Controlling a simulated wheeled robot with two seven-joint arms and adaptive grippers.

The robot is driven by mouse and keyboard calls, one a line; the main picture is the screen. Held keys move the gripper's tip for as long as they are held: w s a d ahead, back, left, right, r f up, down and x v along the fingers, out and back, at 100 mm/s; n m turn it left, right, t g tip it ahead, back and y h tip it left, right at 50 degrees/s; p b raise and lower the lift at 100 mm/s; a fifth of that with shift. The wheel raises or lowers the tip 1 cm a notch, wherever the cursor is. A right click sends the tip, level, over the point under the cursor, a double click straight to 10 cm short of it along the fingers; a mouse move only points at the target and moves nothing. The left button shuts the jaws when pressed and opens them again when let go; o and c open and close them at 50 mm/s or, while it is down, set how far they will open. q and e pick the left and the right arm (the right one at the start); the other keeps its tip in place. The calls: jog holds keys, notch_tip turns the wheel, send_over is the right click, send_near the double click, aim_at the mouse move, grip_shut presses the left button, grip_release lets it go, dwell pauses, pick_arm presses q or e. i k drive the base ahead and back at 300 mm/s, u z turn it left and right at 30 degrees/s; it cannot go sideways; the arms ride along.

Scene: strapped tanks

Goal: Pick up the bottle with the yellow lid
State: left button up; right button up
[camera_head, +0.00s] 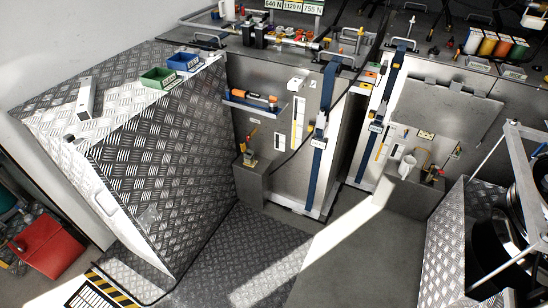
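I cannot surely pick out a bottle with a yellow lid in the head view. A row of small containers (488,45) in orange, yellow and green stands on the dark tank top at the upper right. Their lids are too small to tell apart. Other small items with yellow or orange parts (358,36) stand on the tank top near the upper middle, also too small to make out. Neither of my grippers is in view.
Grey tanks with blue straps (317,160) stand across the middle. A chequer-plate box (165,140) with a green bin (158,78) and a blue bin (184,61) is at left. Black cylinders in a metal frame (510,150) are at right. Floor (350,255) at lower middle is clear.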

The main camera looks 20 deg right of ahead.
aim_at(250, 158)
jog(key=z, duration=0.75)
jog(key=i, duration=1.25)
jog(key=u, duration=0.15)
